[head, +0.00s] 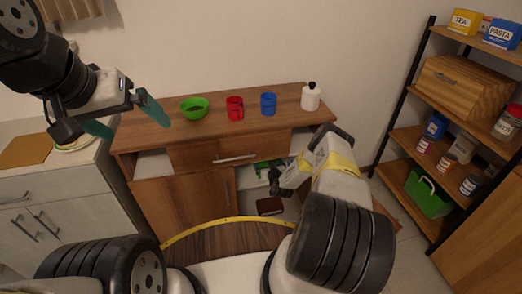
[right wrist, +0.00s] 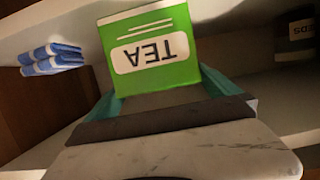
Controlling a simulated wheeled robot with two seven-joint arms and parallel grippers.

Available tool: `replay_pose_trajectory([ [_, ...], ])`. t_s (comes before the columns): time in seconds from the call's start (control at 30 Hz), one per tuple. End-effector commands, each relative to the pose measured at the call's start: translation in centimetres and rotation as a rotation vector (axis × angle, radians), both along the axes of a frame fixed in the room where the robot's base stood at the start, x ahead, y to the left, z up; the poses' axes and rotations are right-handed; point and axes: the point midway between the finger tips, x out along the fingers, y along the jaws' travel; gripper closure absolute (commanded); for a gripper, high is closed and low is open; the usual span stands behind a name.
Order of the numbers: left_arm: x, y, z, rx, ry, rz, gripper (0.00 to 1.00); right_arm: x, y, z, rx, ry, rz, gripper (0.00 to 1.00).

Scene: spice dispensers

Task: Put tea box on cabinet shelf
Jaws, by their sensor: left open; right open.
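A green tea box (right wrist: 150,50) with a white label fills the middle of the right wrist view, its lettering upside down there. My right gripper (right wrist: 162,95) is open, with a teal finger on each side of the box's near end; I cannot tell whether they touch it. The box is among white shelf boards (right wrist: 285,118) of the wooden cabinet (head: 185,205). In the head view a bit of green (head: 262,166) shows in the cabinet's open bay, partly hidden by my right arm. My left gripper (head: 124,118) is open and empty, left of the cabinet top.
Blue-and-white packs (right wrist: 52,60) and a dark jar (right wrist: 295,42) flank the box. A green bowl (head: 194,107), red mug (head: 235,108), blue mug (head: 268,103) and white bottle (head: 311,97) stand on the cabinet top. A rack (head: 405,140) with a yellow TEA box (head: 465,21) is at right.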

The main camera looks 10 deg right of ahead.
Motion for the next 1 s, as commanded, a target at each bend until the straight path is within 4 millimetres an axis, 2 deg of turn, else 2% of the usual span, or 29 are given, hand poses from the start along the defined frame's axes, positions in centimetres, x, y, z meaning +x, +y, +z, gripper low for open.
replay_pose_trajectory([
  [0.17,0.0,0.0,0.0,0.000,0.000,0.000,0.03,-2.2,-0.2,0.7,0.001,0.002,0.000,0.00],
  [0.4,0.0,0.0,0.0,0.000,0.000,0.000,0.03,-7.2,-0.3,2.2,0.001,0.004,0.000,0.00],
  [0.6,0.0,0.0,0.0,0.000,0.000,0.000,0.03,-10.3,-0.4,3.1,0.001,0.002,0.000,0.00],
  [0.77,0.0,0.0,0.0,0.000,0.000,0.000,0.03,-11.3,-0.4,3.4,0.000,0.002,-0.001,0.00],
  [1.0,0.0,0.0,0.0,0.000,0.000,0.000,0.03,-11.5,-0.4,3.5,0.000,0.001,-0.001,0.00],
])
